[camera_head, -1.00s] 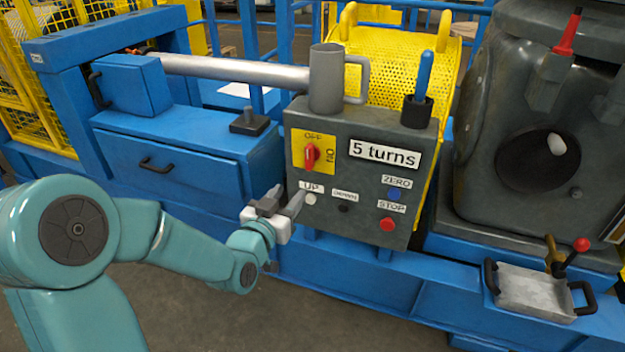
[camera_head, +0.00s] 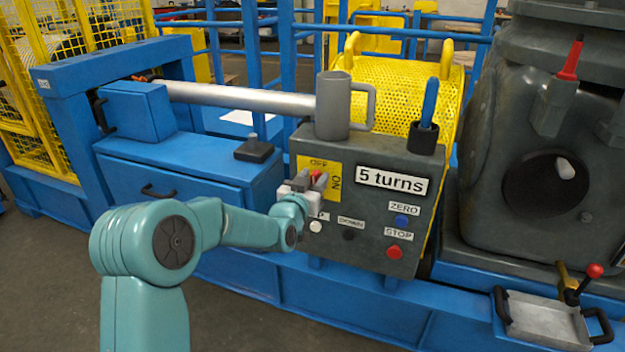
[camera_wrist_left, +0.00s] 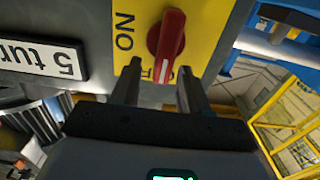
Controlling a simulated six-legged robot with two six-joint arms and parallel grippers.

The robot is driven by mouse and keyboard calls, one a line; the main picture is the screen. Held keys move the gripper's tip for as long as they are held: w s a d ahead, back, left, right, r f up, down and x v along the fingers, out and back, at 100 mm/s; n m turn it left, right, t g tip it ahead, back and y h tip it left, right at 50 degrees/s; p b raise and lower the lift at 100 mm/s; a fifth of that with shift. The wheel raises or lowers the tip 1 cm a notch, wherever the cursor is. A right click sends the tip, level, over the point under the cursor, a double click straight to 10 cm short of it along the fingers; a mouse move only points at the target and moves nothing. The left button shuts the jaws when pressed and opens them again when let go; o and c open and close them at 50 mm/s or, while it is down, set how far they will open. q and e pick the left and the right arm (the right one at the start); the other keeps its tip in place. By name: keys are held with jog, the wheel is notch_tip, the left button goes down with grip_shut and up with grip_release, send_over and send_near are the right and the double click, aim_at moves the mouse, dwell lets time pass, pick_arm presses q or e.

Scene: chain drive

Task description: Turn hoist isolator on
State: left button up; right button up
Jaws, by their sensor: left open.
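The hoist isolator is a red rotary handle (camera_wrist_left: 166,40) on a yellow plate (camera_head: 333,184) marked OFF and ON, on the grey control box (camera_head: 362,262). In the left wrist view the handle's long axis points towards the partly hidden OFF label, with ON off to its side. My left gripper (camera_head: 314,180) is open in front of the plate and partly hides the handle in the head view. In the left wrist view its fingertips (camera_wrist_left: 158,72) lie either side of the handle's lower end. I cannot tell whether they touch it. My right gripper is not in view.
A grey mug (camera_head: 336,115) and a dark holder with a blue-handled tool (camera_head: 425,128) stand on the box. Below the plate are a white button (camera_head: 316,227), a blue ZERO button (camera_head: 401,221) and a red STOP button (camera_head: 394,252). A "5 turns" sign (camera_head: 391,181) sits right of the plate.

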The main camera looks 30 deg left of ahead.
pick_arm(q)
jog(key=shift+w, duration=0.2)
jog(key=shift+a, duration=0.1)
jog(key=shift+s, duration=0.1)
grip_shut()
